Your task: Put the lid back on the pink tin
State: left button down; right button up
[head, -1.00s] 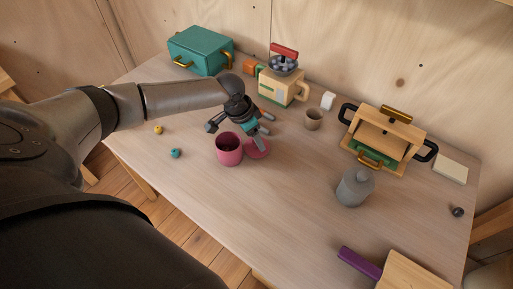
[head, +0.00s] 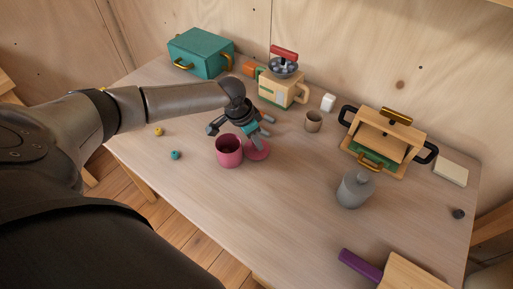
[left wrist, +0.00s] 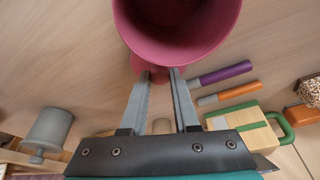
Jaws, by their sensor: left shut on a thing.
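The pink tin (head: 229,152) stands upright and open on the table, left of the middle, its dark inside showing. Its round pink lid (head: 259,151) is just right of it, low by the table; I cannot tell whether it touches the wood. My left gripper (head: 256,143) reaches down over the lid, its fingers shut on it. In the left wrist view the tin (left wrist: 180,35) fills the top, and a bit of pink lid (left wrist: 158,75) shows between the fingertips (left wrist: 160,74). The rest of the lid is hidden there. My right gripper is not in view.
Behind stand a teal box (head: 200,54), a toy machine (head: 283,88) and a small cup (head: 313,121). Teal (head: 175,155) and yellow (head: 158,132) balls lie left. The front middle is clear.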

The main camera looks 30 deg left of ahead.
pick_arm(q)
jog(key=shift+r, duration=0.1)
dwell(0.4)
notch_tip(320, 180, up, 20)
jog(key=p, duration=0.4)
dwell(0.3)
jog(key=s+d+r+n+b, duration=0.2)
jog(key=s+d+r, duration=0.1)
jog(key=d, duration=0.3)
jog(key=s+d+r+n+y+b, duration=0.1)
jog(key=s+d+r+n+b, duration=0.1)
jog(key=d, duration=0.4)
jog(key=shift+s+d+r+n+y, duration=0.25)
jog(key=shift+s+r+n, duration=0.45)
jog(key=shift+s, duration=0.7)
jog(key=shift+a, duration=0.1)
